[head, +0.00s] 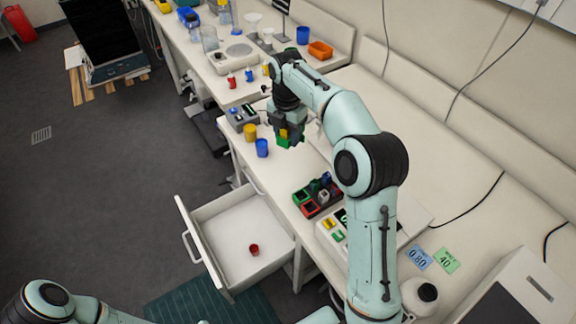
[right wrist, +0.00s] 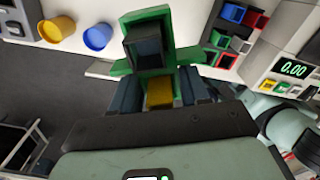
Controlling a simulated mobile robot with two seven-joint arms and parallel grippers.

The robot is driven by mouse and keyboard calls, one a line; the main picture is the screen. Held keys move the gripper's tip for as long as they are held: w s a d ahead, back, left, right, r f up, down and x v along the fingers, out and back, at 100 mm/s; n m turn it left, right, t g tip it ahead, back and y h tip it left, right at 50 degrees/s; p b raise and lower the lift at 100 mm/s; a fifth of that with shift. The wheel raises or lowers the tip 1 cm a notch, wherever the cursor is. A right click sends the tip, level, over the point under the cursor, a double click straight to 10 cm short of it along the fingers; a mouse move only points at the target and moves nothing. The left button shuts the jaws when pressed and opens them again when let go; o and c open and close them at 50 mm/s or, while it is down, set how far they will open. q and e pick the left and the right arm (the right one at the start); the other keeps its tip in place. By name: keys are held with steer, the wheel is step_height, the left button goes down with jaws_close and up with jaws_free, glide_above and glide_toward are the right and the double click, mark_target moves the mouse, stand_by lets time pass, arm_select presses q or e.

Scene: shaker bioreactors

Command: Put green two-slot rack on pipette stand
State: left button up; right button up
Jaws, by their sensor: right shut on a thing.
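My right gripper (head: 290,132) is shut on the green two-slot rack (head: 284,142) and holds it up over the bench, right of the blue cup. In the right wrist view the green rack (right wrist: 126,67) sits between the fingers, with a dark square opening facing up and a yellow part (right wrist: 160,93) beside it. A dark stand with red, green and blue slotted racks (head: 317,195) sits nearer on the bench; it also shows at upper right in the wrist view (right wrist: 232,35). I cannot tell for certain that it is the pipette stand. My left gripper is out of view.
A yellow cup (head: 250,132) and a blue cup (head: 262,148) stand near the bench edge. A grey device (head: 241,116) is beyond them. An open drawer (head: 228,222) holds a red cup (head: 254,250). A display device (head: 335,232) stands nearer.

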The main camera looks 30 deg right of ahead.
mark_target(287, 173)
step_height(287, 173, down, 15)
steer(key=shift+w+r, duration=0.1)
stand_by(0.3)
steer(key=o, duration=1.1)
step_height(287, 173, up, 12)
steer(key=shift+r, duration=0.1)
stand_by(0.3)
